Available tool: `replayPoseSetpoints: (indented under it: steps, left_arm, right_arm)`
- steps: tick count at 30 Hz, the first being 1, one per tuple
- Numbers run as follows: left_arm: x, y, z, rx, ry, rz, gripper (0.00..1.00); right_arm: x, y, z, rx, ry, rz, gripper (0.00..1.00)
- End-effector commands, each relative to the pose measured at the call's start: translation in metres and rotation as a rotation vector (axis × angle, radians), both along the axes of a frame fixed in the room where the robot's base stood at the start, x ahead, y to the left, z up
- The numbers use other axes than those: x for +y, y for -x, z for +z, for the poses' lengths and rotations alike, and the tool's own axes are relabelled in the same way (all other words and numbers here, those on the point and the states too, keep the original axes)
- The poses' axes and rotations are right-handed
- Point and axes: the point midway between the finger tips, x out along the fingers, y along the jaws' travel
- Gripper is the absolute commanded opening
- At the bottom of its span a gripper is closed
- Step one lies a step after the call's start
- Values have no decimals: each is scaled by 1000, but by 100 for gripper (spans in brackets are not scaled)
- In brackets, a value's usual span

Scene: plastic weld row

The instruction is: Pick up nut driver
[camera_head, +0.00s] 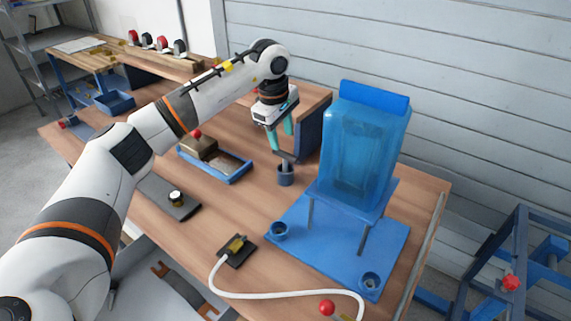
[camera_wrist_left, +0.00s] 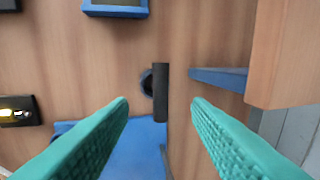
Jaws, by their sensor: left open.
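The nut driver appears to be the dark-topped tool (camera_head: 287,158) standing in a small grey cup (camera_head: 285,177) on the wooden table. In the left wrist view its top shows as a dark bar (camera_wrist_left: 160,92), with the round cup (camera_wrist_left: 146,83) partly hidden beside it. My left gripper (camera_head: 283,143) is open just above the tool, its teal fingers pointing down. In the wrist view the bar lies between the two fingertips (camera_wrist_left: 160,104), with clear space on both sides. The tool's lower end is hidden in the cup. My right gripper is not in view.
A translucent blue tank (camera_head: 362,150) stands on a blue base plate (camera_head: 320,262) to the right of the cup. A blue tray (camera_head: 235,177) lies to the left. A wooden shelf with a dark blue side panel (camera_head: 309,140) stands close behind. A white cable (camera_head: 260,295) crosses the front.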

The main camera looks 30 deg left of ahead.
Motion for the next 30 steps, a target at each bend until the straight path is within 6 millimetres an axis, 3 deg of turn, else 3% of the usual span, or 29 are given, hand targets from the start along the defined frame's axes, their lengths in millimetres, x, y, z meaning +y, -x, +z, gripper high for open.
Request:
replayPoseSetpoints:
  steps: [3,11,21,27,30]
  left_arm:
    - [-1,-3,-17,2,0,0,45]
    - [-3,-6,-33,1,0,0,45]
    - [-9,-14,-77,1,0,1,45]
    - [-9,-14,-78,-1,0,0,45]
    - [-9,-14,-78,-1,0,0,32]
  right_arm:
    - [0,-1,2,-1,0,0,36]
    - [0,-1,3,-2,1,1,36]
    - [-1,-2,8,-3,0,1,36]
    - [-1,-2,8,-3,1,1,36]
    - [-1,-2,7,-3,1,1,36]
